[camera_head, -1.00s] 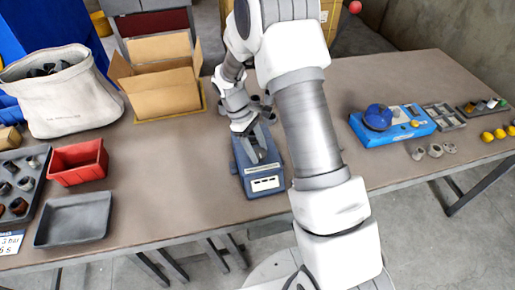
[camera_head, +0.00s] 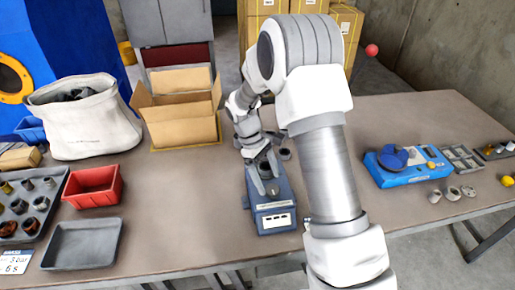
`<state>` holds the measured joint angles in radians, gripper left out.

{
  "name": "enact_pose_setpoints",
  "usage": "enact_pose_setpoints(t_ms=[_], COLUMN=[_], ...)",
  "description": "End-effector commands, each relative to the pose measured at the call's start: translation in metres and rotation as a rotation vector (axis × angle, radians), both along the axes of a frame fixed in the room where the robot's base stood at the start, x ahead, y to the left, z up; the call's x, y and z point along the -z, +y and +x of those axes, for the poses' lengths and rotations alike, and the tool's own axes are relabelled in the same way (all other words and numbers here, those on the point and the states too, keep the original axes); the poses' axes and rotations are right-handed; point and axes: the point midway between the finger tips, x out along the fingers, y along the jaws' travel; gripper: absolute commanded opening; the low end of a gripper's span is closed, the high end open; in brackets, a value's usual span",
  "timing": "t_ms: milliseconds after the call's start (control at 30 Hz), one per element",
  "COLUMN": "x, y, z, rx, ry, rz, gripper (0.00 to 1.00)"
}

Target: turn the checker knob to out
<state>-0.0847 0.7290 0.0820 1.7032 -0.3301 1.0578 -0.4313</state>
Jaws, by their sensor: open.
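The checker appears to be the blue-grey box (camera_head: 273,214) on the table in front of me, with a pale label and white windows on its front. A small dark part sticks out at its left side; I cannot tell whether that is the knob. My gripper (camera_head: 268,184) points down over the top of the box, with its fingers apart. It hides part of the box's top, and I cannot tell whether it touches anything there. The knob is not clearly visible, nor is its setting.
A grey tray (camera_head: 84,245), red bin (camera_head: 95,187), fabric bag (camera_head: 85,125) and open cardboard box (camera_head: 180,118) stand on the left. A blue device (camera_head: 405,167) and small metal parts lie on the right. The tabletop beside the checker is mostly clear.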

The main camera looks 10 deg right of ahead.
Motion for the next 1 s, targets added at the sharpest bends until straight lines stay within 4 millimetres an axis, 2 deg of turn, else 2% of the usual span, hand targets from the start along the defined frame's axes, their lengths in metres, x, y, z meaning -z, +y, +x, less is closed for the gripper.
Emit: enact_pose_setpoints(t_ms=[100,300,500,700,1000], x=[-0.029,-0.075,-0.111,-0.129,-0.132], y=[0.009,0.023,0.033,0.039,0.039], z=[0.009,0.022,0.033,0.037,0.038], rx=[-0.002,-0.002,-0.002,-0.002,-0.002], ry=[-0.006,-0.005,-0.002,0.0,0.001], rz=[0.001,0.001,0.0,0.0,0.0], gripper=[0.86,0.86,0.86,0.86,0.86])
